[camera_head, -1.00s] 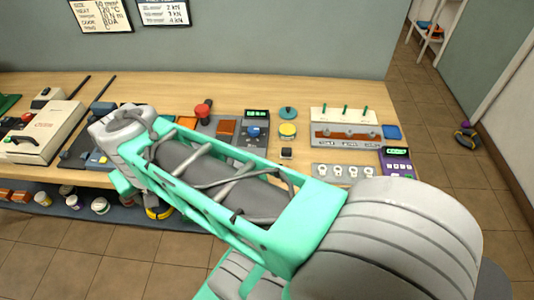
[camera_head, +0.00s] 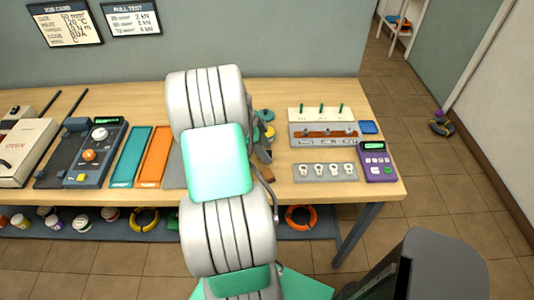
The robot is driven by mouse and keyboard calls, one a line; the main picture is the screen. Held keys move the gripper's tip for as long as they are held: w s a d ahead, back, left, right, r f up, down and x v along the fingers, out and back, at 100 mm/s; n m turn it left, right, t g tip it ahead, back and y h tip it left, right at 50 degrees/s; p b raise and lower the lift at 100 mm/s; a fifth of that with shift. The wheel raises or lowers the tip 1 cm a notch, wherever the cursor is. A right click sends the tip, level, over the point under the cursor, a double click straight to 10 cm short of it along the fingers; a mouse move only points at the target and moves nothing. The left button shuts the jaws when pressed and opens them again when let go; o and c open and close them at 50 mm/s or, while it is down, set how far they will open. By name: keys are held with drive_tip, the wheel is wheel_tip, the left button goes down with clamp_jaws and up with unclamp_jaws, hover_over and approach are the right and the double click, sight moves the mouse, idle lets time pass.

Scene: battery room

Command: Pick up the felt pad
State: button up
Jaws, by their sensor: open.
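A small flat blue square (camera_head: 369,127) lies at the right back of the workbench (camera_head: 385,185), beside the white rack. It may be the felt pad, but I cannot tell its material. My arm stands across the middle of the view and hides part of the bench.
A rack with green pegs (camera_head: 322,114), a plate with several white rings (camera_head: 325,172) and a purple meter (camera_head: 377,161) stand at the right. Teal (camera_head: 131,156) and orange (camera_head: 155,156) strips lie left of my arm. A lower shelf holds rolls and jars.

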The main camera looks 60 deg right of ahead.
drive_tip(key=shift+f, duration=0.2)
clamp_jaws()
idle(0.4)
